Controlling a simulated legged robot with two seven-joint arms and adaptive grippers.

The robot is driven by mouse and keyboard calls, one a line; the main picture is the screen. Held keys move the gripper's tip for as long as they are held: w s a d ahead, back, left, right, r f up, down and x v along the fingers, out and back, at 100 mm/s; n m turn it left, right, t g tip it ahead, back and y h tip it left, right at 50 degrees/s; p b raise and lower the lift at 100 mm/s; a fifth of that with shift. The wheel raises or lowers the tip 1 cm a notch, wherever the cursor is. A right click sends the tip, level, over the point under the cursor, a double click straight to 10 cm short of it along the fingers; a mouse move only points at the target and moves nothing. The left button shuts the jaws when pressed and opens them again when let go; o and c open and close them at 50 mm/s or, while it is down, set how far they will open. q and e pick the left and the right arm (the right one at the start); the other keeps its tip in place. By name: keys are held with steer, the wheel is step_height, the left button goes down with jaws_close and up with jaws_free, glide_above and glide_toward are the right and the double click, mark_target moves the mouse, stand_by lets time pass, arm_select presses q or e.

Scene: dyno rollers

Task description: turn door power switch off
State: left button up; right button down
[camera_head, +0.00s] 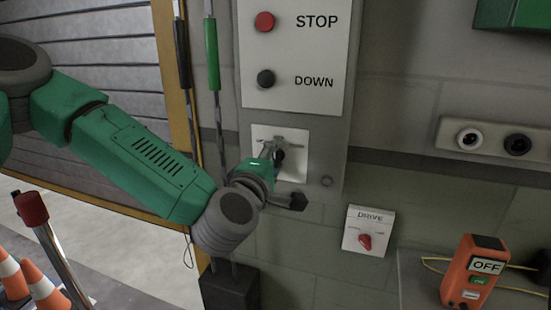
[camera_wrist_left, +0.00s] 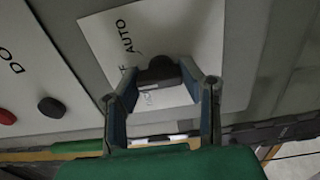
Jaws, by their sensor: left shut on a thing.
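The door power switch is a dark knob (camera_wrist_left: 160,72) on a white plate (camera_head: 293,172), below the panel with the STOP and DOWN buttons. In the left wrist view the plate (camera_wrist_left: 205,28) bears the word AUTO and other lettering that is partly covered. My left gripper (camera_head: 278,156) reaches the plate from the left. In the left wrist view its two fingers (camera_wrist_left: 164,88) lie on either side of the knob and are shut on it. In the head view the gripper hides most of the knob. My right gripper is not in view.
A red STOP button (camera_head: 264,22) and a black DOWN button (camera_head: 266,78) sit above the switch. A DRIVE switch (camera_head: 368,232) with a red knob is at lower right. An orange control box (camera_head: 473,272) marked OFF stands right of it. Traffic cones (camera_head: 40,285) stand at lower left.

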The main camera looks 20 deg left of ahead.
arm_select(q)
steer(key=shift+s+f, duration=0.1)
steer(key=shift+f, duration=0.3)
steer(key=o, duration=1.2)
steer(key=shift+c, duration=0.2)
steer(key=shift+a+r, duration=0.1)
steer(key=shift+r, duration=0.05)
steer(key=shift+s, duration=0.15)
steer(key=s, duration=0.6)
steer(key=shift+s+a, duration=0.2)
steer(key=shift+s, duration=0.2)
